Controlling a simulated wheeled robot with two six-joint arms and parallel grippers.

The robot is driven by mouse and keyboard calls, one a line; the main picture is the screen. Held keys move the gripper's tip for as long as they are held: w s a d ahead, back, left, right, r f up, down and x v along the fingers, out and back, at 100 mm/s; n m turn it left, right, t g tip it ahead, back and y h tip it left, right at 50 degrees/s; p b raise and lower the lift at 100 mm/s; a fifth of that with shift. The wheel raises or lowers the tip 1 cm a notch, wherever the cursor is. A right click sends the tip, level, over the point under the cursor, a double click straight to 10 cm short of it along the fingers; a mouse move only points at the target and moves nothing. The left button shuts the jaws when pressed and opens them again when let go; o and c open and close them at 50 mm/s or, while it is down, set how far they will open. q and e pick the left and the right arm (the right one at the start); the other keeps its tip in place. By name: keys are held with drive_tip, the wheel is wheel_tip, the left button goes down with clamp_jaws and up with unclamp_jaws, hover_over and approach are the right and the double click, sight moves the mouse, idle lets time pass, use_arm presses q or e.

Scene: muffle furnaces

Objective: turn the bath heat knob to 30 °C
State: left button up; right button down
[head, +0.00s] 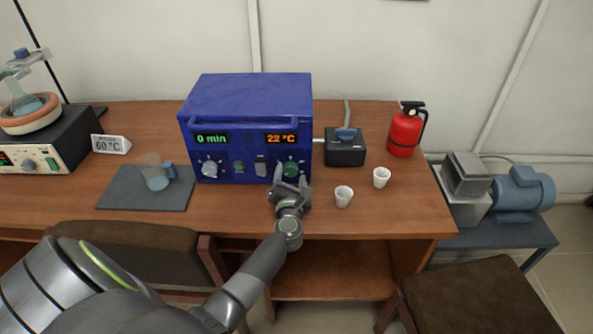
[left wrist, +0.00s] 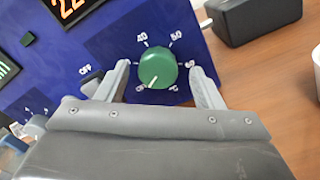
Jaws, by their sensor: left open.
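The green knob (head: 291,170) sits at the right end of the front of the blue box (head: 247,97). I take it as the bath heat knob. In the left wrist view the knob (left wrist: 158,68) has a white pointer line aimed at the lower-left scale mark, which is too small to read surely. Marks 40, 50 and 60 show around its top and right. My left gripper (head: 291,181) is open in front of it. In the left wrist view its fingers (left wrist: 162,85) stand on either side of the knob, with gaps. The orange display (head: 281,138) reads 22 °C.
A white knob (head: 210,168) and a switch (head: 260,165) share the panel. A dark box (head: 345,150), two white cups (head: 343,196) and a red extinguisher (head: 404,130) stand to the right. A beaker (head: 153,172) on a grey mat (head: 125,196) is at left.

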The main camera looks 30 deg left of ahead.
use_arm(q)
drive_tip(key=shift+r, duration=0.1)
drive_tip(key=shift+s, duration=0.1)
drive_tip(key=shift+c, duration=0.5)
drive_tip(key=c, duration=0.9)
use_arm(e)
drive_tip(key=shift+s, duration=0.35)
drive_tip(key=shift+r, duration=0.2)
